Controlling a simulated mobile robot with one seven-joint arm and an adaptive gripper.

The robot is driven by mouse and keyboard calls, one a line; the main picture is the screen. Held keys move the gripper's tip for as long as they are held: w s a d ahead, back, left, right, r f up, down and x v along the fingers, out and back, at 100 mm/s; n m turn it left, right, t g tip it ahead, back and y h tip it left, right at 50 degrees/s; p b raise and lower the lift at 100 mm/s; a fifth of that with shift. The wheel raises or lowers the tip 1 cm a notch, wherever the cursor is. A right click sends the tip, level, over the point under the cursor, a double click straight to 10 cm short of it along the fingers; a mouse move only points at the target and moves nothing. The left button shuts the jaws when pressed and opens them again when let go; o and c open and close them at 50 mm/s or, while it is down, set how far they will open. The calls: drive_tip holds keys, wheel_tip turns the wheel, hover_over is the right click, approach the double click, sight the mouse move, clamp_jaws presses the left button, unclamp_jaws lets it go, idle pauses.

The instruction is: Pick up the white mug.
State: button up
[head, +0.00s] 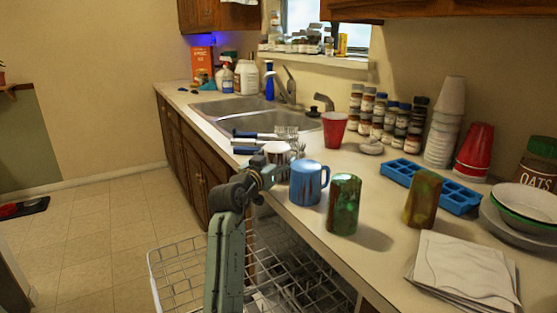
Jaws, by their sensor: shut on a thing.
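The white mug (277,149) is at the counter's front edge in the head view, its upper part showing and its lower part hidden behind my gripper (269,172). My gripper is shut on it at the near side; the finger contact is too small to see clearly. I cannot tell whether the mug's base touches the counter. A blue mug (307,184) stands close to the right of my gripper.
A mottled green cup (344,204) and a brown-green cup (422,198) stand to the right, near a blue ice tray (452,196). Blue-handled forks (262,135) lie behind the white mug. The sink (240,115) is farther back. An open dishwasher rack (185,275) is below.

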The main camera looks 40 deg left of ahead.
drive_tip(key=c, duration=0.4)
drive_tip(key=shift+r, duration=0.1)
